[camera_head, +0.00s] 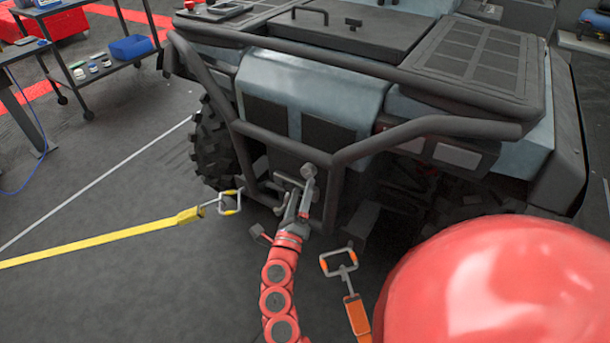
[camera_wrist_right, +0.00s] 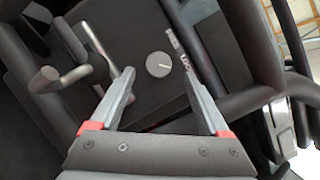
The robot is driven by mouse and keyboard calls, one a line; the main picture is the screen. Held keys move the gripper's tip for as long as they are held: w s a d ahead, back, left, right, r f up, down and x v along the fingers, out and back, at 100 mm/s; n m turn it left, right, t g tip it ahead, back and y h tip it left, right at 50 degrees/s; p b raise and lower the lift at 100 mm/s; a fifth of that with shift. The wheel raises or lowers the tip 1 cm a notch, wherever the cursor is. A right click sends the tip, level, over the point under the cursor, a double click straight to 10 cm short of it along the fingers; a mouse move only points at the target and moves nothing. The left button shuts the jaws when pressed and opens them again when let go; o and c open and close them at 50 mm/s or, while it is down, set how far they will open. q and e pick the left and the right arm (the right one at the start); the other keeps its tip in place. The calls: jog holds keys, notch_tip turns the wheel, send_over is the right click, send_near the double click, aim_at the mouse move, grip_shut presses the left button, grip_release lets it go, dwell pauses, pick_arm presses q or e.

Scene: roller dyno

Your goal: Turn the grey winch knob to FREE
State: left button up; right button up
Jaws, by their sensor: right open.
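The grey winch knob (camera_wrist_right: 158,65) is a small round dial with a white pointer line, on a dark plate in the right wrist view. Its line points right, roughly at the lower word of a white label (camera_wrist_right: 184,55), which seems to read LOCK; the upper word looks like FREE. My right gripper (camera_wrist_right: 161,82) is open, its two fingers either side of the knob in the picture, with nothing between them; contact cannot be told. In the head view my right gripper (camera_head: 298,200) is at the vehicle's front, and I cannot make out the knob there. My left gripper is not in view.
A metal rod (camera_wrist_right: 97,42) and a hook-like part (camera_wrist_right: 58,79) stick out left of the knob. Dark bumper tubes (camera_head: 430,128) surround the winch area. A yellow strap (camera_head: 110,242) and an orange strap (camera_head: 357,315) with metal hooks lie at either side.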

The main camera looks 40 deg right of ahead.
aim_at(307, 174)
jog(key=shift+x, duration=2.4)
jog(key=shift+c, duration=0.2)
grip_shut()
